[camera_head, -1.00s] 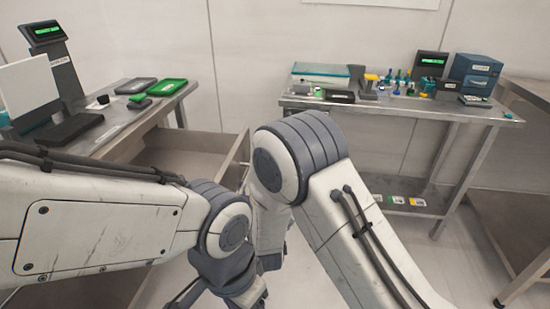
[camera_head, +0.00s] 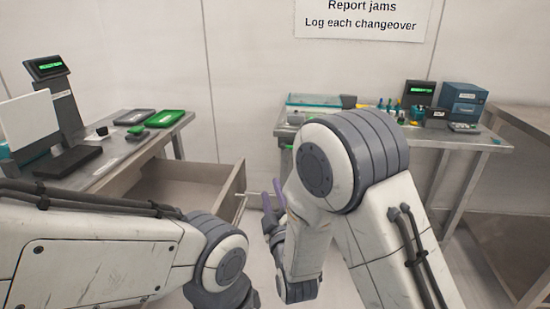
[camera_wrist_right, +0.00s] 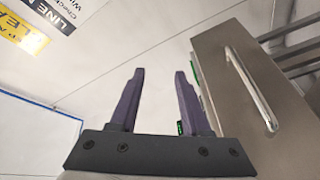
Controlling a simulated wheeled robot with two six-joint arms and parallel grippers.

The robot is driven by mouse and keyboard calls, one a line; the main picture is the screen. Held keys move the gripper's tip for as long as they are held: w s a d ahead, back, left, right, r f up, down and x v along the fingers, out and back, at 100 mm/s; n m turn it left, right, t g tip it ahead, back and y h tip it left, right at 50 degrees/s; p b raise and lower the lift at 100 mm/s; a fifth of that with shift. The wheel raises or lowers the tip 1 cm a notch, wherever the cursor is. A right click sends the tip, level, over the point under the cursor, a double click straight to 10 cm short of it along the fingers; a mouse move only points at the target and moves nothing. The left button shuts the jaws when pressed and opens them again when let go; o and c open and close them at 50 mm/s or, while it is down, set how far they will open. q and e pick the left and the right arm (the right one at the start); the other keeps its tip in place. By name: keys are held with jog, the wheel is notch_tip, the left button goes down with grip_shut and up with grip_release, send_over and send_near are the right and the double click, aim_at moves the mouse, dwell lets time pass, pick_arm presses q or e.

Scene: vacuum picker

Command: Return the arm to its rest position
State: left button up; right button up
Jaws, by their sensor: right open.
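My right arm is bent in the middle of the head view, its large grey-and-white joint in front of the right bench. My right gripper (camera_head: 272,193) points up beside the pulled-out drawer and is partly hidden behind my arm. In the right wrist view, the two purple fingers of my right gripper (camera_wrist_right: 160,72) stand apart with nothing between them. My left arm comes in from the left in the head view, and its gripper is below the picture's edge.
An open drawer (camera_head: 232,188) juts from the left bench (camera_head: 135,148), close to my right gripper. Its metal handle (camera_wrist_right: 250,88) shows in the right wrist view, right of the fingers. The right bench (camera_head: 470,137) holds devices and small bottles. Bare floor lies between the benches.

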jog(key=s+a+f+m+g+y, duration=0.1)
jog(key=s+a+f+m+g, duration=0.3)
jog(key=s+g, duration=0.65)
jog(key=s+d+m+g+h, duration=0.15)
jog(key=s+d+g, duration=0.25)
jog(key=s, duration=0.6)
jog(key=s+d+m+g+h, duration=0.15)
jog(key=s+d+g, duration=0.3)
jog(key=s, duration=0.65)
pick_arm(q)
notch_tip(320, 180, up, 26)
jog(key=p, duration=2.5)
jog(key=shift+f, duration=0.25)
pick_arm(e)
notch_tip(320, 180, up, 25)
jog(key=d+h, duration=0.1)
jog(key=shift+s+n, duration=0.4)
jog(key=shift+s, duration=0.05)
